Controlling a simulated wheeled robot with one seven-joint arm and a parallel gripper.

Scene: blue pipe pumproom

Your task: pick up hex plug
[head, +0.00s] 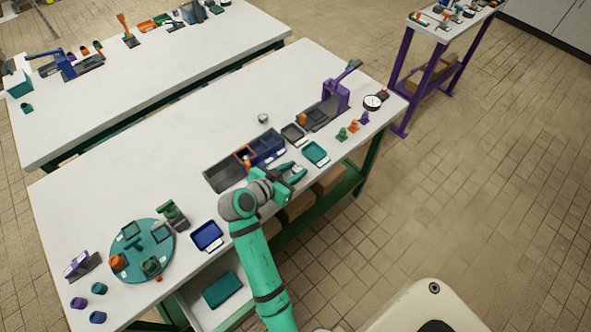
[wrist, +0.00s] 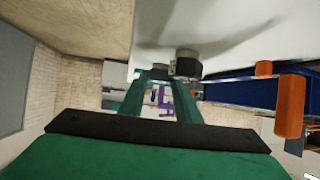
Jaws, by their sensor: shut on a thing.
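My gripper (head: 290,171) is over the front part of the middle table, just in front of the dark blue bins. In the wrist view its two green fingers (wrist: 168,98) reach forward and are closed on a small dark grey piece with a paler metallic end, which I take for the hex plug (wrist: 186,66). The piece sits at the fingertips. Its six-sided shape cannot be made out. In the head view the gripper and its shadow hide the held piece.
A divided bin tray (head: 222,178) lies behind my gripper, with an orange piece (wrist: 290,106) by it in the wrist view. A teal tray (head: 315,153), a purple press (head: 336,95) and a gauge (head: 372,102) stand to the right. A round teal turntable (head: 128,262) and blue tray (head: 206,235) lie left.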

